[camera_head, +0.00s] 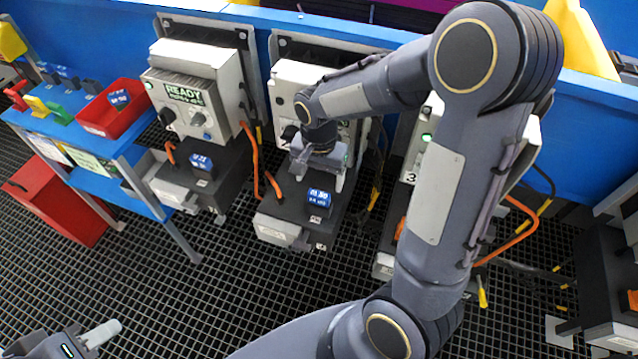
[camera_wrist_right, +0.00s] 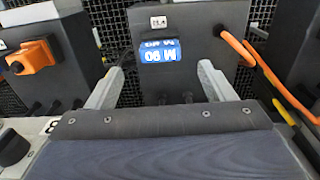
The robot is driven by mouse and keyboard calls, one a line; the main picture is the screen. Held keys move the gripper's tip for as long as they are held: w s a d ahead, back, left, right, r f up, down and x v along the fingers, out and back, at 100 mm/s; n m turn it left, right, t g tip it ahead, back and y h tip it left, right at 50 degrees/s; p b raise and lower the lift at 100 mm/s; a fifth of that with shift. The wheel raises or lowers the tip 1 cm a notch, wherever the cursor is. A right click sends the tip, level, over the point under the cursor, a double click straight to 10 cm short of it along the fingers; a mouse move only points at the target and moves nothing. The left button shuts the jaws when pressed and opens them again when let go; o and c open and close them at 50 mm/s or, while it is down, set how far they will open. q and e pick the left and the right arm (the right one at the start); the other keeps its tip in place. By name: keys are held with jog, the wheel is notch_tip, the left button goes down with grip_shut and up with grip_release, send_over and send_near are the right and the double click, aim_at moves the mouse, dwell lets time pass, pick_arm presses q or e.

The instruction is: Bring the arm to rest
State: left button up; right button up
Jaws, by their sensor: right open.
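My right arm reaches across the head view, and its gripper (camera_head: 322,172) hangs in front of the middle control panel (camera_head: 300,78). In the right wrist view the two fingers (camera_wrist_right: 161,68) are spread apart with nothing held between them. A blue-labelled block (camera_head: 319,197) sits on the dark box (camera_head: 290,213) below the gripper, apart from the fingers. It also shows beyond the fingertips in the wrist view (camera_wrist_right: 158,53). My left gripper (camera_head: 95,338) is at the lower left corner, partly cut off, and its opening cannot be made out.
A panel with a READY screen (camera_head: 184,93) stands left, with another blue-labelled block (camera_head: 202,162) on its box. A blue table (camera_head: 62,123) holds a red bin (camera_head: 112,108) and small coloured parts. Orange cables (camera_head: 250,150) hang beside the boxes. The grid floor (camera_head: 180,290) is clear in front.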

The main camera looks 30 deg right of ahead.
jog(key=shift+r, duration=0.25)
dwell(0.3)
jog(key=shift+s+r, duration=0.1)
jog(key=shift+r, duration=0.15)
jog(key=s+a+r+n+t+y+p, duration=0.2)
jog(key=s+r+n, duration=0.2)
jog(key=s+r, duration=0.3)
jog(key=s+a+r+n+t+y+p, duration=0.1)
jog(key=s+a+r+n+t+p, duration=0.1)
jog(key=s+r, duration=0.6)
jog(key=shift+s+n+t+y+p, duration=0.45)
jog(key=shift+s+n+t, duration=0.4)
jog(key=shift+n, duration=0.25)
jog(key=shift+r, duration=0.1)
